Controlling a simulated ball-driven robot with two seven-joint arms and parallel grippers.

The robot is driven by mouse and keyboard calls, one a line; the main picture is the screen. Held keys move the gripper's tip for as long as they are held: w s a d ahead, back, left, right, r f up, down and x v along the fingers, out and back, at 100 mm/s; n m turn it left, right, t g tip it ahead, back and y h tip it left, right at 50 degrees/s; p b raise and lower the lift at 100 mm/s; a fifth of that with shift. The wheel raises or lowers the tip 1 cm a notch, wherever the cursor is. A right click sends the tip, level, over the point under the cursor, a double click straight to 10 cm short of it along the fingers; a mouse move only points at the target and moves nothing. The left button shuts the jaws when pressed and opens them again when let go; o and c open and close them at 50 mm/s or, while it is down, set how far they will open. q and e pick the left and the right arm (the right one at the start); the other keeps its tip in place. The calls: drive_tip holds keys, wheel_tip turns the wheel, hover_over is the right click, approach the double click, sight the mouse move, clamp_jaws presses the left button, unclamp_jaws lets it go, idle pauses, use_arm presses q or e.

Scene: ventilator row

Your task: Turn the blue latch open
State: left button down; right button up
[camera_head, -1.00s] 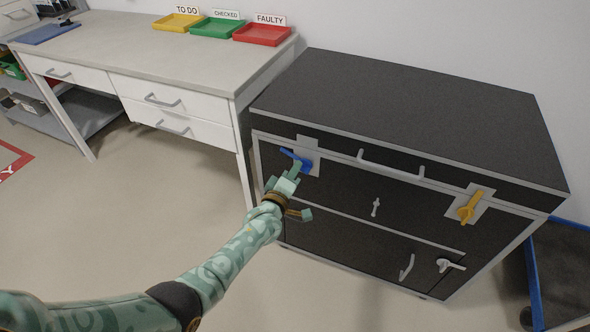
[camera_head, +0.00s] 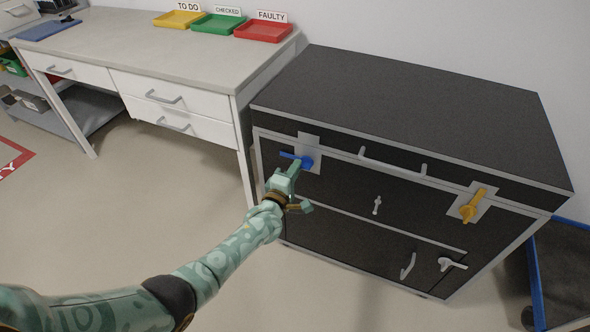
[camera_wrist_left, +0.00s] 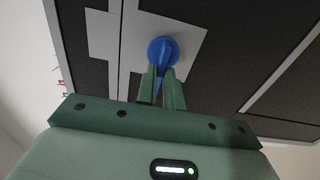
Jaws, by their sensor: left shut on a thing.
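The blue latch (camera_head: 301,161) sits on a light plate at the upper left of the black case's front. In the head view its handle points left, nearly level. My left gripper (camera_head: 294,170) reaches it from below. In the left wrist view the blue latch (camera_wrist_left: 163,52) shows its round hub, and the two green fingers of my left gripper (camera_wrist_left: 163,80) are shut on its handle, which is partly hidden between them. My right gripper is not in view.
The black case (camera_head: 420,110) has a grey top handle (camera_head: 392,165), a yellow latch (camera_head: 472,206) at right and small grey latches below. A white desk (camera_head: 150,50) with yellow, green and red trays stands at left. The floor in front is clear.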

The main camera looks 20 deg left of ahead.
use_arm(q)
drive_tip(key=shift+f, duration=0.2)
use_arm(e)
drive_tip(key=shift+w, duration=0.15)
use_arm(q)
drive_tip(key=c, duration=1.5)
unclamp_jaws()
drive_tip(key=shift+r, duration=0.1)
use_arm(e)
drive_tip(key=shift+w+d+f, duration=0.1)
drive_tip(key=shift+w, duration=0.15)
use_arm(q)
drive_tip(key=shift+s, duration=0.1)
